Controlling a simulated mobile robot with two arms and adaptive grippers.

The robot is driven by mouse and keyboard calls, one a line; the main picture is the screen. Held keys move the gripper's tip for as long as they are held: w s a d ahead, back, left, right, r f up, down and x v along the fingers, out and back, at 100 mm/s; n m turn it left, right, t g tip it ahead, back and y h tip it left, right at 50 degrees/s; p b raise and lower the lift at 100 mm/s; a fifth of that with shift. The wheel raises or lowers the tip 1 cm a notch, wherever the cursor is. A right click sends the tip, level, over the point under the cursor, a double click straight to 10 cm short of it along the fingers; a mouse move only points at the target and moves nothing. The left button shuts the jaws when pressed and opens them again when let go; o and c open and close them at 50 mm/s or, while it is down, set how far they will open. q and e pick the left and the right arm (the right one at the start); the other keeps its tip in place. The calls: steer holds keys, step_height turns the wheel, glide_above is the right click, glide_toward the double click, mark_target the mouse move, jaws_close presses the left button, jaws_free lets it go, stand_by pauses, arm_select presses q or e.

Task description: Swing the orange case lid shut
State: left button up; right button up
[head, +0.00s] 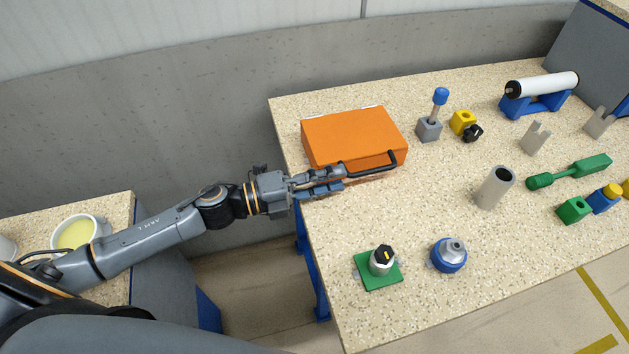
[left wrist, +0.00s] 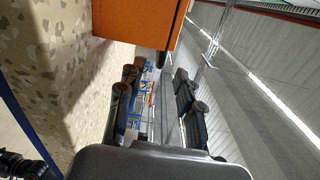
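The orange case (head: 352,136) stands near the far left corner of the right-hand table, with its lid lying flat over the top. I cannot tell whether a thin gap remains under the lid. A black handle (head: 393,160) sticks out at its front. My left gripper (head: 340,178) is low along the front side of the case, pointing right toward the handle. In the left wrist view my left gripper (left wrist: 155,97) has its fingers apart with nothing between them, and the orange case (left wrist: 140,20) fills the top. My right gripper is not in view.
A grey holder with a blue-knobbed peg (head: 440,97) and a yellow block (head: 462,122) stand right of the case. A grey tube (head: 495,187), a green plate with a knob (head: 378,268) and a blue round part (head: 449,254) stand nearer. The table between them is clear.

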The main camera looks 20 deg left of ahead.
arm_select(q)
steer(key=shift+v, duration=1.8)
